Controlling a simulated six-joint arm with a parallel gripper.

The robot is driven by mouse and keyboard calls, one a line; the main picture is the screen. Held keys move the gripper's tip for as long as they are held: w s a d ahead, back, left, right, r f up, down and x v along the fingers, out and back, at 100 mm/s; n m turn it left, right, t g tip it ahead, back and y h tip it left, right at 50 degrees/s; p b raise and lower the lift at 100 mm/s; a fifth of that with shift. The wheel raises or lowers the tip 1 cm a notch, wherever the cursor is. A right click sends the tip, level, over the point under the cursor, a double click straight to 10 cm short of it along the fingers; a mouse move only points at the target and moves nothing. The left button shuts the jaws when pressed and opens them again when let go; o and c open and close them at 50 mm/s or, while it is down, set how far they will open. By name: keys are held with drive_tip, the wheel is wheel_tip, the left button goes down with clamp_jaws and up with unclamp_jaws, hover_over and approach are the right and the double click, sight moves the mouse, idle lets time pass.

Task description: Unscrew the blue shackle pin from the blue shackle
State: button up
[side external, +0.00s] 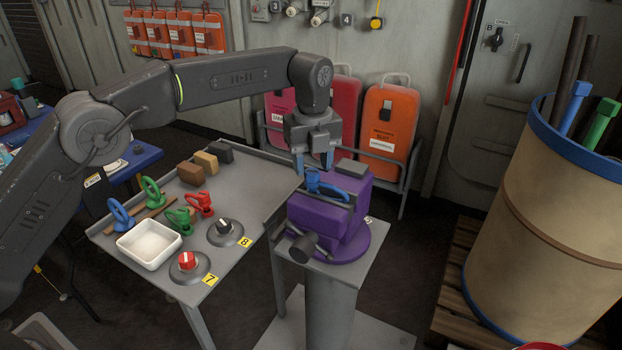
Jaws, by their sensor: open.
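The blue shackle (328,186) sits at the top of the purple vise (322,215), held at the jaws. I cannot make out its blue pin separately at this size. My gripper (314,165) points down just above the shackle. Whether a finger touches the shackle cannot be told. Another blue shackle (120,214) lies on the grey side table at the left.
The grey table (255,185) holds green shackles (152,192), a red shackle (200,204), a white tray (149,243), blocks (206,162), and two round knobs (188,264). Orange cases (389,118) stand behind the vise. A tall drum (540,200) stands at the right.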

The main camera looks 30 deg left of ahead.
drive_tip(key=shift+f, duration=0.1)
drive_tip(key=shift+f, duration=0.9)
drive_tip(key=shift+c, duration=0.2)
clamp_jaws()
drive_tip(key=n, duration=0.9)
drive_tip(key=shift+r+n, duration=0.1)
drive_tip(key=shift+n, duration=0.2)
